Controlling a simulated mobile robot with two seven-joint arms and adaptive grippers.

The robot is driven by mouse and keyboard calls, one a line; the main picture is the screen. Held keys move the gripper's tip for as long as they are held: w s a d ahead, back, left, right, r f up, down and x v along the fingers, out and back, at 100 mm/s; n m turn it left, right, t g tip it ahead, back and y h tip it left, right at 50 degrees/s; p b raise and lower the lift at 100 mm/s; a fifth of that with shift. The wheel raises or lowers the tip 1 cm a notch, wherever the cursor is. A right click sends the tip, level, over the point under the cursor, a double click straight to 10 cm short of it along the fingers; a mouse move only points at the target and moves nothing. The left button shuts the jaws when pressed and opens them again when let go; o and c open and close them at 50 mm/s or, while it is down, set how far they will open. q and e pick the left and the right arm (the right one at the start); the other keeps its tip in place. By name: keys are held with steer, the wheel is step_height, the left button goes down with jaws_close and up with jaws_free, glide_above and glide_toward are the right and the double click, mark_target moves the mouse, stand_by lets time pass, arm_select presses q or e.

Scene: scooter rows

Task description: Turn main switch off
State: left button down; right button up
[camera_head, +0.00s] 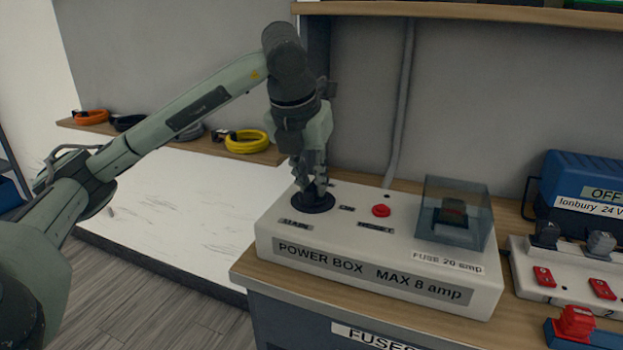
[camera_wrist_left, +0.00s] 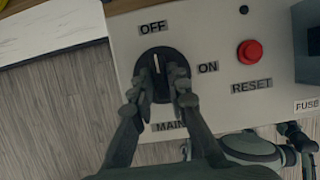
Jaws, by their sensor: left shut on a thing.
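The main switch is a round black knob (camera_wrist_left: 163,73) on the white power box (camera_head: 377,285). It also shows in the head view (camera_head: 313,203), partly covered by my fingers. The white line on the knob points up in the left wrist view, toward the OFF label (camera_wrist_left: 153,27). The ON label (camera_wrist_left: 208,68) is to its right and the MAIN label (camera_wrist_left: 170,126) below it. My left gripper (camera_head: 314,193) comes down from above and is shut on the knob, one finger on each side; its fingers also show in the left wrist view (camera_wrist_left: 162,92).
A red reset button (camera_head: 381,210) and a clear fuse cover (camera_head: 455,212) are on the box, right of the knob. A blue unit (camera_head: 575,190) and a panel with red switches (camera_head: 543,277) stand further right. Coiled cables, one yellow (camera_head: 247,141), lie on a ledge behind.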

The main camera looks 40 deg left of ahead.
stand_by(0.3)
arm_select(q)
steer(key=c, duration=1.5)
jaws_free()
steer(key=v, duration=1.2)
